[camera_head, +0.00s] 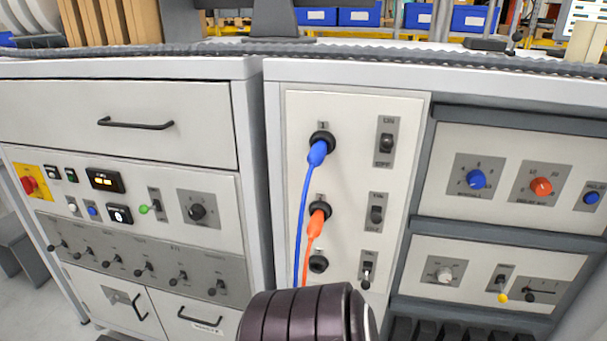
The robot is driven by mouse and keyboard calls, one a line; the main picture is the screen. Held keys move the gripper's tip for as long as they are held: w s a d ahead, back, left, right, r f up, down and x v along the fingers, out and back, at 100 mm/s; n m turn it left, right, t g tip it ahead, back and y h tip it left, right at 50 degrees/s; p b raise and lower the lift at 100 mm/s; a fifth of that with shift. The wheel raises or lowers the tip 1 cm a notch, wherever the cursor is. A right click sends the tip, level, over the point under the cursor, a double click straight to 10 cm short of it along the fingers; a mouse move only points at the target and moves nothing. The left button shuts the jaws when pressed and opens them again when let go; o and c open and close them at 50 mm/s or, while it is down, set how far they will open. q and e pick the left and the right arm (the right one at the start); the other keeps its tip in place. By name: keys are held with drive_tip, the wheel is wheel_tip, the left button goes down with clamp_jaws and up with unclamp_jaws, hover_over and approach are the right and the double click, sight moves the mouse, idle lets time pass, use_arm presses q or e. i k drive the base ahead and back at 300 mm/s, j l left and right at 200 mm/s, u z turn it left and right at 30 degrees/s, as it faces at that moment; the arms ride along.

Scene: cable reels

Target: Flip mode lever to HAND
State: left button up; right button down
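Several levers show in the head view, and no readable label tells which one is the mode lever. A green-tipped lever (147,208) sits on the left cabinet's panel and its tip points left. A yellow-tipped lever (502,292) hangs down on the lower right panel. A small metal toggle (367,278) with a pale tip is low on the middle panel, beside a black socket. The words HAND or AUTO cannot be made out. Neither gripper is in view. A dark ribbed part, apparently of my arm, rises at the bottom centre.
Blue (317,152) and orange (314,221) plugs with cables sit in the middle panel's sockets. Two black rocker switches (387,142) are beside them. A red emergency knob (29,185), a row of small levers, and drawer handles (136,124) are on the left cabinet.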

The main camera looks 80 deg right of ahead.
sight(502, 298)
drive_tip(key=z, duration=4.05)
